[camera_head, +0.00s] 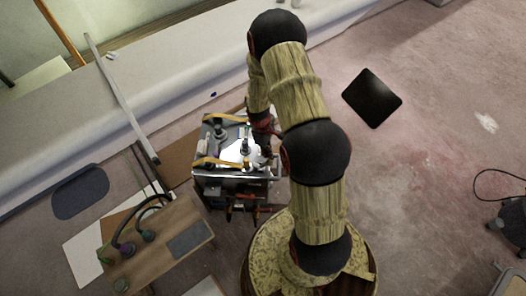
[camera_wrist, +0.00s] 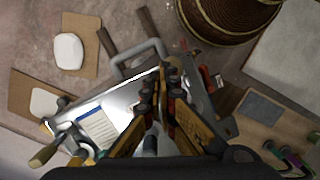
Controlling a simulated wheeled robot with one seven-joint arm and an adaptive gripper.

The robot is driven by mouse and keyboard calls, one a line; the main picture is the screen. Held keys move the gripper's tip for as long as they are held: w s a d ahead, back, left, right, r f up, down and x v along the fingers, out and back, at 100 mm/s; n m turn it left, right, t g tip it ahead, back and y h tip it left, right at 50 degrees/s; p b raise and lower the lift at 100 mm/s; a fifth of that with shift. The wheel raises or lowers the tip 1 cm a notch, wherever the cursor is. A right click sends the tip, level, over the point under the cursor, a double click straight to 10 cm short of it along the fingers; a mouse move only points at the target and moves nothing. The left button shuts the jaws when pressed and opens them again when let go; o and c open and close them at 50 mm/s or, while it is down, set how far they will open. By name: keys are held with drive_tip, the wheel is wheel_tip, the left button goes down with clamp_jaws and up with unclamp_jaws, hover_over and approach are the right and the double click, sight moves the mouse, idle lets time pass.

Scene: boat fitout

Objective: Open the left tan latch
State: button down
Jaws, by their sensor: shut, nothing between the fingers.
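A box-like unit with a shiny metal top (camera_head: 240,152) stands on the floor left of my arm. Two tan strips show on it, one at its far edge (camera_head: 233,118) and one at its near left (camera_head: 212,162); I cannot tell for sure which is the left latch. In the wrist view a tan handle-like piece (camera_wrist: 44,155) is at the lower left of the metal top (camera_wrist: 112,97). My gripper (camera_wrist: 165,82) is shut and empty over the unit's edge, apart from that tan piece. My arm hides part of the unit in the head view.
A grey tubular handle (camera_wrist: 137,58) rises at the unit's edge, close to my fingers. A wooden board with dark hoses (camera_head: 160,245) lies at the lower left. A long pale rail (camera_head: 122,100) leans left of the unit. The floor at right is mostly clear.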

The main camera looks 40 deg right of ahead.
drive_tip(key=shift+t+y, duration=0.4)
drive_tip(key=shift+y, duration=0.2)
drive_tip(key=s+d+f+p, duration=0.2)
drive_tip(key=d+f+p, duration=0.1)
drive_tip(key=shift+s, duration=0.2)
drive_tip(key=shift+s+d+f+p, duration=0.15)
drive_tip(key=shift+d+f+p, duration=0.1)
drive_tip(key=shift+f+p, duration=0.1)
idle(0.5)
drive_tip(key=s+d+r+p, duration=0.2)
drive_tip(key=s+d+r, duration=0.1)
drive_tip(key=d+r, duration=0.4)
drive_tip(key=shift+d+r+p, duration=0.4)
drive_tip(key=shift+r, duration=0.1)
